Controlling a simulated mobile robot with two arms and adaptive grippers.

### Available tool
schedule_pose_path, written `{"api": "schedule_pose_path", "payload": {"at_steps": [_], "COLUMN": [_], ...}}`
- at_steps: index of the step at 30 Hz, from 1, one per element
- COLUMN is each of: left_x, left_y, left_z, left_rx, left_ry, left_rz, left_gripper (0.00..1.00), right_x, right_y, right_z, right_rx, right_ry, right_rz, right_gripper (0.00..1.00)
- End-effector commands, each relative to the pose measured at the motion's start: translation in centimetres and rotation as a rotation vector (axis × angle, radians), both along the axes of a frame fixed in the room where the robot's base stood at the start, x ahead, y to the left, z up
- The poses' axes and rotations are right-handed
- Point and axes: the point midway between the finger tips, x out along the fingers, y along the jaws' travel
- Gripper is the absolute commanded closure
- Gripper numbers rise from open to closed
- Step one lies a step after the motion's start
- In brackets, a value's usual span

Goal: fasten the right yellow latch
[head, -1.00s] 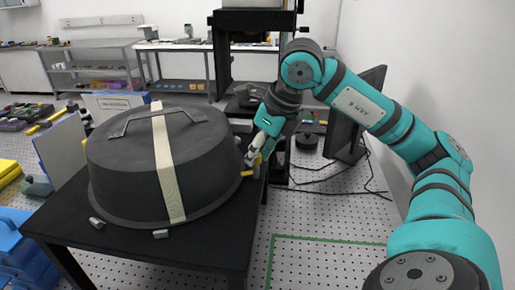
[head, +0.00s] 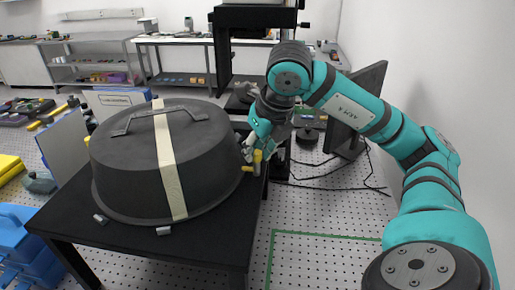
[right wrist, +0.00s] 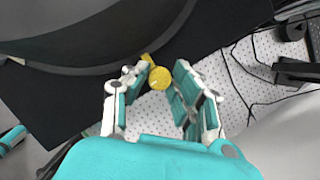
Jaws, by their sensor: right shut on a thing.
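The right yellow latch (head: 257,160) is at the right side of a large dark domed cover (head: 120,172) with a handle and a pale strap, on a black table (head: 205,247). My right gripper (head: 252,148) is at the latch, beside the cover. In the right wrist view, the latch's round yellow head (right wrist: 160,78) lies between the fingertips of my right gripper (right wrist: 160,84), which is shut on it. The exact finger contact is hard to see. My left gripper is not in view.
Grey blocks (head: 163,230) sit at the cover's front rim. A dark monitor (head: 362,110) stands right of my right gripper, with cables on the perforated floor (head: 325,215). Blue bins (head: 25,250) are at the left.

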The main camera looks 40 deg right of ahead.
Motion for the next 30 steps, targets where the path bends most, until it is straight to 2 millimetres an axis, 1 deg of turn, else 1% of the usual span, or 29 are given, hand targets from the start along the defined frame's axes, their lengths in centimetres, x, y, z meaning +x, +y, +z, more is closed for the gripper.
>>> {"api": "schedule_pose_path", "payload": {"at_steps": [5,6,10,11,18,22,26,30], "left_x": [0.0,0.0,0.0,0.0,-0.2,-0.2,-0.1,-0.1], "left_y": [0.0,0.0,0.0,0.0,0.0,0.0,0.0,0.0], "left_z": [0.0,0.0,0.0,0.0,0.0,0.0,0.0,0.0], "left_rx": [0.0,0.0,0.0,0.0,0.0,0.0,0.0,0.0], "left_ry": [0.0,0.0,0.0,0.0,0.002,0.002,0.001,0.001], "left_rz": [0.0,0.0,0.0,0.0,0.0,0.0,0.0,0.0], "left_gripper": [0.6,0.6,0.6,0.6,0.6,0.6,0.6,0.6], "right_x": [0.0,0.0,0.0,0.0,0.0,-0.2,-1.0,-2.3], "right_y": [0.0,0.0,0.0,0.0,0.0,0.1,0.2,0.3], "right_z": [0.0,0.0,0.0,0.0,0.0,0.8,2.9,6.0], "right_rx": [0.0,0.0,0.0,0.0,0.0,0.001,0.001,0.001], "right_ry": [0.0,0.0,0.0,0.0,0.0,-0.003,-0.007,-0.01], "right_rz": [0.0,0.0,0.0,0.0,0.001,0.002,0.003,0.003], "right_gripper": [1.0,0.73,0.56,0.54,0.54,0.54,0.54,0.54]}}
